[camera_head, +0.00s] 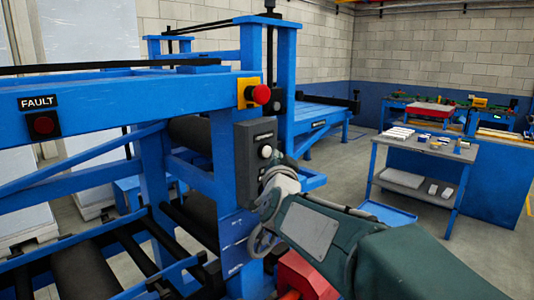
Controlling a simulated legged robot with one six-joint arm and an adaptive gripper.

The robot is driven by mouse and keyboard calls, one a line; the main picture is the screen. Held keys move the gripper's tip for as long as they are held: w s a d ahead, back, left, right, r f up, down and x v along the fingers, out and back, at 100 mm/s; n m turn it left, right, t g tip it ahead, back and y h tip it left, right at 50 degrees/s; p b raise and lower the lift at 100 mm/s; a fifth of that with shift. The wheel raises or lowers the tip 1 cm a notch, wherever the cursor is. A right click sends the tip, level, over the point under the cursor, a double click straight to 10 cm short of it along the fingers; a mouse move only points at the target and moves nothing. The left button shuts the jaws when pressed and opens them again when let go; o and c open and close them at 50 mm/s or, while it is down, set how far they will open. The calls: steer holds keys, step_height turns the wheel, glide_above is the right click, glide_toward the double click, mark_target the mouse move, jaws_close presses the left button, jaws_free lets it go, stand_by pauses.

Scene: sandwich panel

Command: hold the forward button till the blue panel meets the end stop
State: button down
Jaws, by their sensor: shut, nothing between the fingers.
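A dark grey control box (246,160) is fixed to the blue machine post. It has a small label and a pale round button (265,152) facing right. The label is too small to read, so I cannot tell which button is the forward one. My gripper (272,180) is at the lower front of the box, just below the pale button, with its fingers together and empty. It covers the box's lower part, and any button there is hidden. I cannot tell whether it touches a button. I cannot make out the blue panel or the end stop for certain.
A red mushroom button (261,94) on a yellow housing sits above the box. A FAULT sign (39,102) with a dark red lamp (43,125) is on the blue beam at left. Rollers (85,270) lie below. A workbench (425,148) stands at right, with open floor around it.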

steer(key=s+d, duration=0.1)
steer(key=d, duration=0.1)
steer(key=s+d, duration=0.1)
steer(key=s, duration=0.1)
steer(key=shift+d, duration=0.4)
stand_by(0.6)
steer(key=s+d+f+n+g, duration=0.2)
steer(key=s+d+f+g, duration=0.2)
steer(key=s+f, duration=0.3)
steer(key=s+d+f+n+g+h, duration=0.1)
steer(key=s+d+f+g, duration=0.4)
steer(key=s, duration=0.9)
steer(key=s+d+f+n+g+h, duration=0.1)
steer(key=s+d+f+n+g, duration=0.2)
steer(key=s+d+f, duration=0.3)
steer(key=s+f+g, duration=0.1)
steer(key=s+f, duration=0.1)
steer(key=s, duration=0.3)
steer(key=shift+s+d+f+g, duration=0.25)
steer(key=shift+d+f+g, duration=0.05)
steer(key=shift+f+g, duration=0.1)
steer(key=shift+a, duration=0.1)
